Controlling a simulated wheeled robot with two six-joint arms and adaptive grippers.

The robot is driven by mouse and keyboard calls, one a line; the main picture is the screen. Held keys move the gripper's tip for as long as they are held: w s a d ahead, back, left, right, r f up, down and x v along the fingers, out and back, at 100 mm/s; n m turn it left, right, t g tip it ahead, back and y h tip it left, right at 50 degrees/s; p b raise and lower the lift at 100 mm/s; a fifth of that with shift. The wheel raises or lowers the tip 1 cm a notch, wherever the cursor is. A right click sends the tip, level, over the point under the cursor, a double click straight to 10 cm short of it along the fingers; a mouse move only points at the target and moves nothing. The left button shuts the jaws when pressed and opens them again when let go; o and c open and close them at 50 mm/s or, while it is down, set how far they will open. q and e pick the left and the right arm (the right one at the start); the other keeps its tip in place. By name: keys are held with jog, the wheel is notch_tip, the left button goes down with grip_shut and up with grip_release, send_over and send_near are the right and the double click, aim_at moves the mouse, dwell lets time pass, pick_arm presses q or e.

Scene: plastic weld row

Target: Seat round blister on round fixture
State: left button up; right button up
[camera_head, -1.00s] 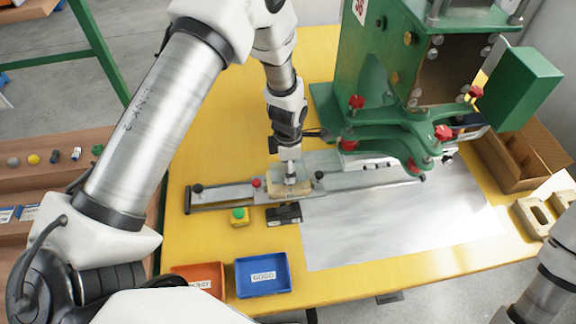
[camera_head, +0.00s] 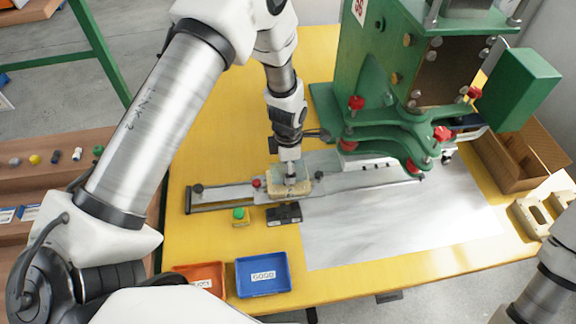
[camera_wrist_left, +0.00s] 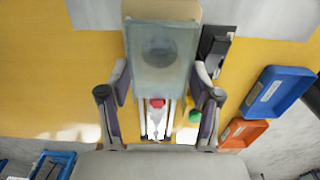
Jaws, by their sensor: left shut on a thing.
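My left gripper (camera_head: 291,182) is over the slide rail at the middle of the yellow table, pointing down. In the left wrist view its two fingers (camera_wrist_left: 161,80) are shut on the clear round blister (camera_wrist_left: 150,80), a translucent sheet with a rounded shape showing in it. The beige fixture block (camera_head: 276,196) is on the slide directly under the gripper. It partly shows beyond the blister in the wrist view (camera_wrist_left: 165,9). I cannot tell whether the blister touches the fixture. My right gripper is out of view.
The green press (camera_head: 365,70) stands to the right of the gripper over the rail (camera_head: 225,194). A green button box (camera_head: 240,216) and black device (camera_head: 284,214) sit in front. Blue GOOD tray (camera_head: 263,275) and orange tray (camera_head: 205,274) are at the front edge.

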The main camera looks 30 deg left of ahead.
pick_arm(q)
jog(key=shift+f+b, duration=0.85)
jog(key=shift+f, duration=0.55)
dwell(0.4)
jog(key=o, duration=1)
jog(key=c, duration=0.4)
jog(key=shift+c, duration=0.2)
notch_tip(320, 180, up, 7)
jog(key=p, duration=0.6)
jog(key=shift+r, duration=0.1)
